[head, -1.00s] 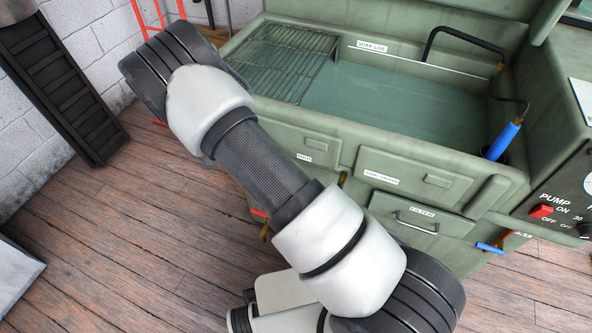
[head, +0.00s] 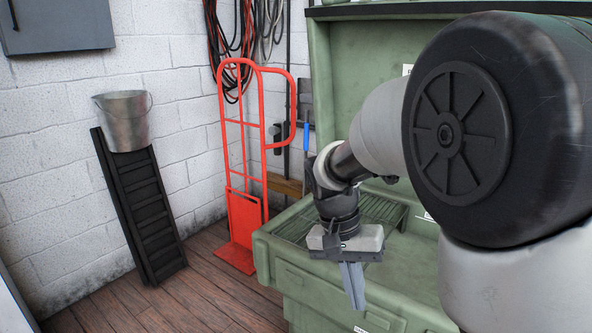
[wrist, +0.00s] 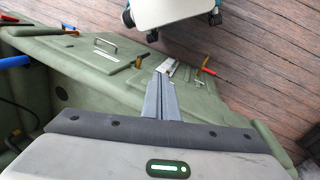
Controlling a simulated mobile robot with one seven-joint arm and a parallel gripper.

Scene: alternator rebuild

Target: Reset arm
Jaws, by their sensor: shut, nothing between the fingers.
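My gripper (head: 353,285) hangs with its fingers pointing down at the front left of the green parts washer (head: 300,285) in the head view. Its two grey fingers are together with nothing between them. In the wrist view the shut fingers (wrist: 160,95) stand out over the washer's green front (wrist: 110,75), which has a drawer handle and labels. My arm bends in from the right and its large dark joint hides much of the washer in the head view.
A red hand truck (head: 243,200) leans at the wall left of the washer. A dark ramp (head: 140,205) with a metal bucket (head: 125,120) at its top stands farther left. Cables (head: 235,45) hang on the wall. Wooden floor (head: 190,290) is clear in front.

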